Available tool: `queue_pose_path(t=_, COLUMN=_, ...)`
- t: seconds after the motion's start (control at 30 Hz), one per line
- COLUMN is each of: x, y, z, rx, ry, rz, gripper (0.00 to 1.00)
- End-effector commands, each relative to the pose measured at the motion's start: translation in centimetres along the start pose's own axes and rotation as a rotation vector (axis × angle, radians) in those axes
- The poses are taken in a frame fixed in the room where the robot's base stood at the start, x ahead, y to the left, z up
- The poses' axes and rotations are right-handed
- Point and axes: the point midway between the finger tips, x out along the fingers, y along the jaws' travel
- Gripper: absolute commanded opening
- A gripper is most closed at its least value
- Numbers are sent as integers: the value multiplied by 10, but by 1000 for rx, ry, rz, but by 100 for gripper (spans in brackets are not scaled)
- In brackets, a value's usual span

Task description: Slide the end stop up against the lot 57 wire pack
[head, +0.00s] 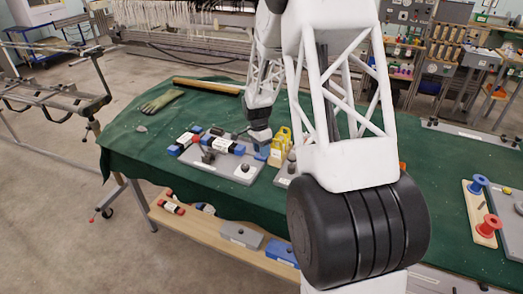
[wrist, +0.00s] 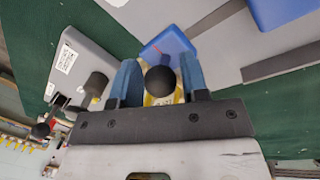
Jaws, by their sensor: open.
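My gripper (head: 259,136) is low over the bench, at the right part of a grey plate (head: 222,166). In the wrist view my gripper (wrist: 160,68) has its two blue fingers apart. A black ball knob (wrist: 160,80) shows between them, with a gap on each side; I see no grip on it. A blue block (wrist: 168,46) lies just beyond the knob; it may be the end stop. Packs with blue ends and white labels (head: 220,143) and a dark-and-red pack (head: 187,140) lie at the plate. No lot number is readable, so I cannot tell which is lot 57.
A yellow stand (head: 281,146) is close right of my gripper. A grey piece with a label (wrist: 68,62) and a dark knob (wrist: 97,85) are left in the wrist view. A glove (head: 160,102) lies at the back left. Spools (head: 488,226) stand far right.

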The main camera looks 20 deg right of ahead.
Motion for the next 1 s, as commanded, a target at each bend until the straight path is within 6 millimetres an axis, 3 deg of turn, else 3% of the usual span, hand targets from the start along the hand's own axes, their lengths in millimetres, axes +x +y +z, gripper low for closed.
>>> queue_pose_path(t=0.33, x=2, y=0, z=0, rx=0, ry=0, rz=-1, gripper=40)
queue_pose_path(t=0.6, x=2, y=0, z=0, rx=0, ry=0, rz=-1, gripper=0)
queue_pose_path(t=0.77, x=1, y=-2, z=1, rx=0, ry=0, rz=-1, gripper=0)
queue_pose_path(t=1.0, x=-3, y=-22, z=14, rx=-1, ry=1, rz=-3, gripper=0)
